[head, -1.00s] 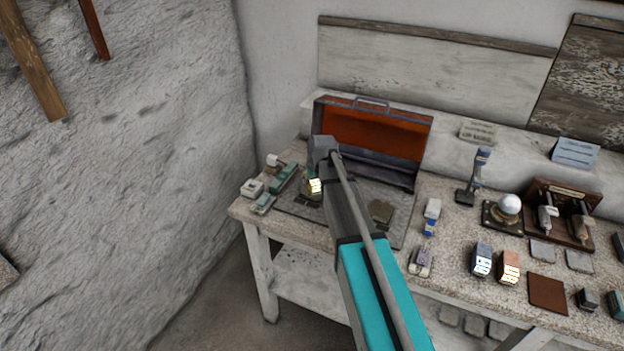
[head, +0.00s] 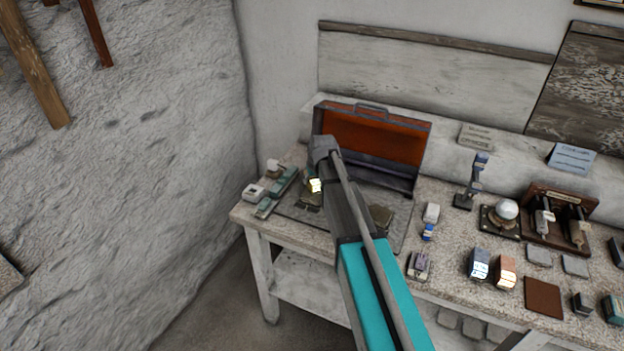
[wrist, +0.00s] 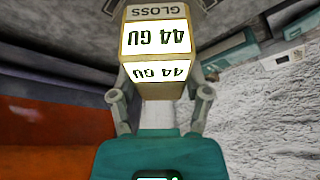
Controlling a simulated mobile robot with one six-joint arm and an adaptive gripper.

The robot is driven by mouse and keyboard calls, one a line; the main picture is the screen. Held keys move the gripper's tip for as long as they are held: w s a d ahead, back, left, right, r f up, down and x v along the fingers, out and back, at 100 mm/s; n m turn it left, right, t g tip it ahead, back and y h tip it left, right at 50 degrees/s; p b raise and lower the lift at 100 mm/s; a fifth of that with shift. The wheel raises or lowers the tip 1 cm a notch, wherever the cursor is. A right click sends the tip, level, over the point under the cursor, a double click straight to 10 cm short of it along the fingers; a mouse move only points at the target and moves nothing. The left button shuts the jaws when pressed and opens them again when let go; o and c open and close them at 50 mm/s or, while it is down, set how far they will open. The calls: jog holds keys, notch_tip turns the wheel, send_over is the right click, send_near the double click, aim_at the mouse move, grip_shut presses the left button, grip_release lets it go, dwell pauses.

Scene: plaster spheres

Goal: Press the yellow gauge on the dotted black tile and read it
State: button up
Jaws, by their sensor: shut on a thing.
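The yellow gauge (wrist: 160,72) is between the two fingers of my gripper (wrist: 161,101) in the wrist view. My gripper is shut on it. Its lit faces read "44 GU" upside down, and "GLOSS" is printed on the body. In the head view the gauge (head: 316,186) shows as a small bright block at the left of the bench, beside my arm. A dark tile (head: 307,204) lies just under it. I cannot make out dots on that tile, nor whether the gauge touches it.
An open case with an orange lining (head: 375,135) stands behind my arm. A second dark tile (head: 381,217) lies to the right. Green and white devices (head: 276,192) stand at the bench's left end. A stand with a white ball (head: 505,210) and several small instruments fill the right.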

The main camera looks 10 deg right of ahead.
jog(key=shift+r+p, duration=2.1)
jog(key=shift+r, duration=0.25)
jog(key=shift+s, duration=0.2)
dwell(0.6)
